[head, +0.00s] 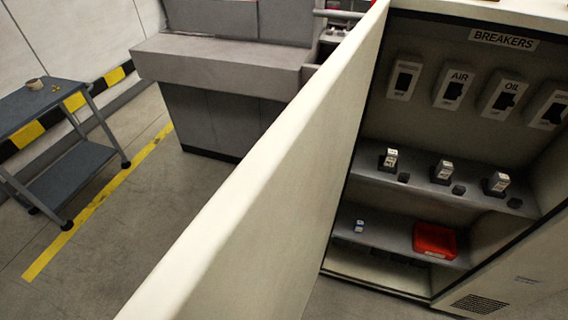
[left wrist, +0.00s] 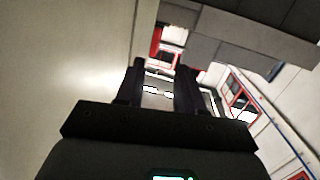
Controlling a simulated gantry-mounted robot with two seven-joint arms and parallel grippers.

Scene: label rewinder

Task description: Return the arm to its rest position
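My left gripper (left wrist: 161,76) shows in the left wrist view. Its two dark fingers stand apart with background visible between them, and nothing is held. A plain pale surface fills the left of that view beside the fingers. Neither arm and neither gripper shows in the head view. My right gripper is in no view.
An open cream cabinet door (head: 262,170) crosses the head view. Right of it is the breaker cabinet (head: 420,207) with switches, small devices and a red bin (head: 434,240). A grey machine (head: 222,62) and a cart (head: 72,178) stand left, with clear floor between.

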